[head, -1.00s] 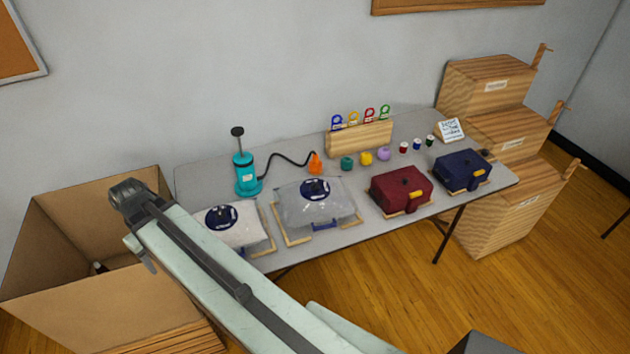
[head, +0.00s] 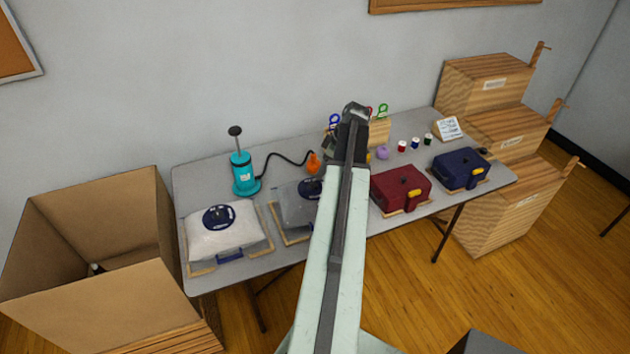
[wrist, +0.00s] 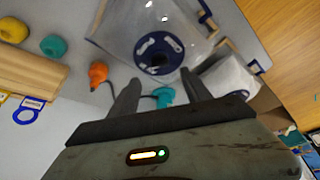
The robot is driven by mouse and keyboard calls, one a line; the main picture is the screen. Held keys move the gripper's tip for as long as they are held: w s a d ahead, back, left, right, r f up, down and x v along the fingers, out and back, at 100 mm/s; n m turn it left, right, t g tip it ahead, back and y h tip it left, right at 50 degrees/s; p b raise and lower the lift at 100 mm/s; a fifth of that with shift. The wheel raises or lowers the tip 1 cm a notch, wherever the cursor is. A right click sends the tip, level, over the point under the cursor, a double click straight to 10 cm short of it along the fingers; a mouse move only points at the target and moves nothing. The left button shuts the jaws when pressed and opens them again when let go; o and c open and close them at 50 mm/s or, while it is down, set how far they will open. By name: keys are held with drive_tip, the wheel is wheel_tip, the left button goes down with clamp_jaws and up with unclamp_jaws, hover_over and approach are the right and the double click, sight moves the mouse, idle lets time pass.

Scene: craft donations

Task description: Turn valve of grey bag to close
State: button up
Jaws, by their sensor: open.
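The grey bag (head: 290,209) is a clear-grey bag in a wooden frame on the table, partly hidden by my arm in the head view. It fills the top middle of the wrist view (wrist: 115,32). Its round dark blue valve (wrist: 158,53) carries white markings and lies beyond my fingertips; only its left part (head: 312,188) shows in the head view. My gripper (wrist: 160,88) is open and empty, apart from the valve. In the head view its end is above the table's back half, in front of the wooden rack, and its fingers are not clear.
A white bag (head: 222,241) with a similar valve lies to the left. A teal pump (head: 245,176) with an orange nozzle (head: 313,163) stands behind. A red case (head: 400,187) and a blue case (head: 461,170) lie right. A cardboard box (head: 90,220) stands left.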

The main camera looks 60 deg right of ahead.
sight(313, 183)
drive_tip(key=b+x, duration=0.7)
drive_tip(key=x, duration=0.1)
drive_tip(key=shift+r, duration=0.1)
drive_tip(key=shift+a+r, duration=0.1)
clamp_jaws()
